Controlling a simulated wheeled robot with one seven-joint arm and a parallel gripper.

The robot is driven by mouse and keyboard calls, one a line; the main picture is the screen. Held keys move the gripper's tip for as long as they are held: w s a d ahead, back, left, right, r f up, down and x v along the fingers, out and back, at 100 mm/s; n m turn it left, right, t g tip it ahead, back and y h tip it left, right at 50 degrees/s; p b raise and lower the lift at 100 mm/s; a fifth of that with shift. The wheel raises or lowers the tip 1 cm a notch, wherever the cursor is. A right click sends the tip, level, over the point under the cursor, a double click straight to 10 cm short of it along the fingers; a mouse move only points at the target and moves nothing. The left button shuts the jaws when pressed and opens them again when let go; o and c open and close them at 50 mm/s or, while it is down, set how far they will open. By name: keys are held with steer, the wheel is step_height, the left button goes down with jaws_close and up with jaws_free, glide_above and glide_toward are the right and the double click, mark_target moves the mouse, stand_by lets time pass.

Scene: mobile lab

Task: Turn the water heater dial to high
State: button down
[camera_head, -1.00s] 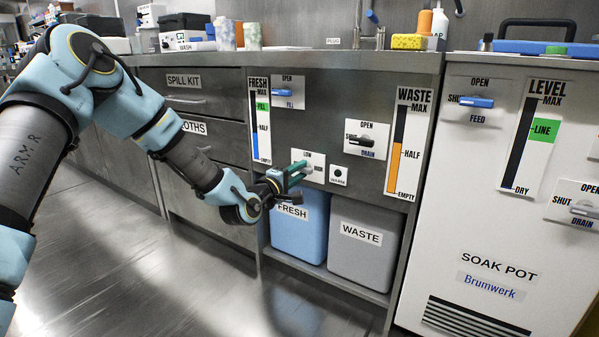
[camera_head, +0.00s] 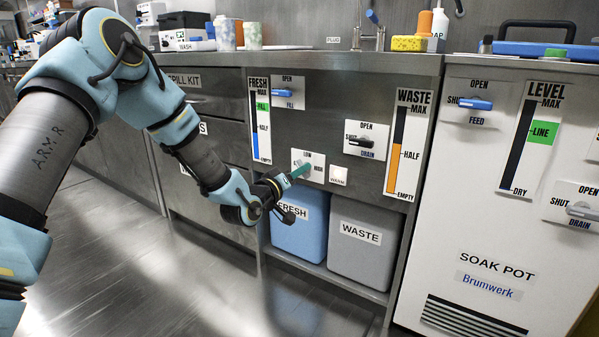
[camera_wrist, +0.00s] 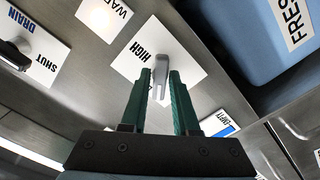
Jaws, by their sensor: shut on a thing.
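The water heater dial plate (camera_head: 299,154) is white and sits on the metal front above the blue fresh bin, with LOW printed at its top. In the wrist view the dial (camera_wrist: 161,72) is a light grey handle on its white plate, with HIGH printed to its left. My gripper (camera_head: 298,173) reaches the dial from the lower left; in the wrist view its two green fingers (camera_wrist: 160,77) lie on either side of the handle, shut on it. In the head view the fingers hide part of the dial and plate.
A small white indicator plate (camera_head: 338,175) is right of the dial. The waste drain handle (camera_head: 360,141) and fill handle (camera_head: 283,93) are above. The FRESH bin (camera_head: 300,226) and grey WASTE bin (camera_head: 365,241) stand below. The floor in front is clear.

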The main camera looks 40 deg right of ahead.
steer(key=m+b, duration=0.8)
steer(key=m, duration=1.7)
steer(key=shift+m, duration=0.3)
stand_by(0.4)
steer(key=c, duration=0.8)
jaws_free()
steer(key=shift+a, duration=0.1)
steer(key=p+v, duration=0.3)
steer(key=v, duration=0.7)
steer(key=shift+a, duration=0.3)
